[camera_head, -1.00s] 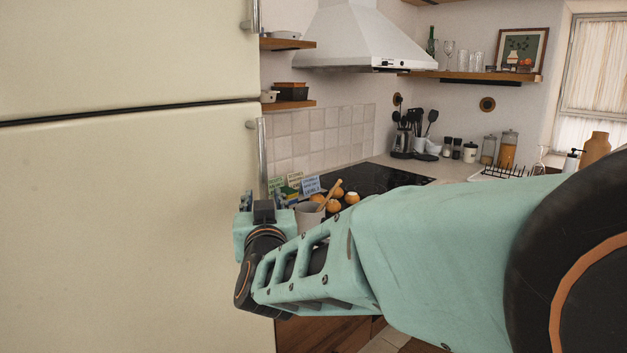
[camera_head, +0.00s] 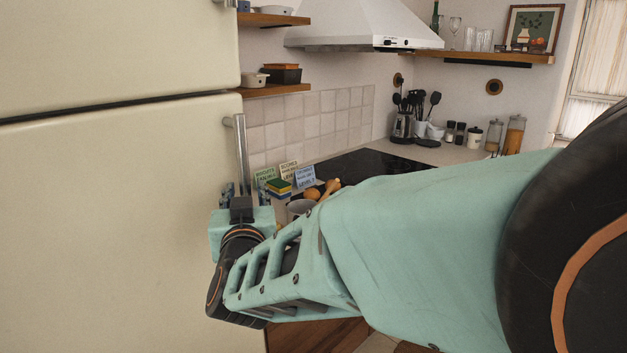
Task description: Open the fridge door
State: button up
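The cream fridge fills the left side, with an upper door (camera_head: 110,50) and a larger lower door (camera_head: 100,220). A dark gap runs between them. The lower door has a vertical metal handle (camera_head: 241,150) near its right edge. My gripper (camera_head: 240,194) is at the lower part of this handle, with the handle running down between its dark fingers. The gripper body and wrist hide the fingertips and the handle's lower end, so I cannot tell whether they grip it. The lower door looks shut or nearly so; a slight opening cannot be ruled out.
My arm crosses the lower right. Behind it is a counter with a black hob (camera_head: 370,163), small cards (camera_head: 290,172), a sponge stack (camera_head: 279,188) and a mug (camera_head: 299,208). Wooden shelves (camera_head: 275,89) hang just right of the fridge.

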jog(key=shift+w+a, duration=0.15)
jog(key=shift+w, duration=0.15)
jog(key=shift+c, duration=0.5)
grip_shut()
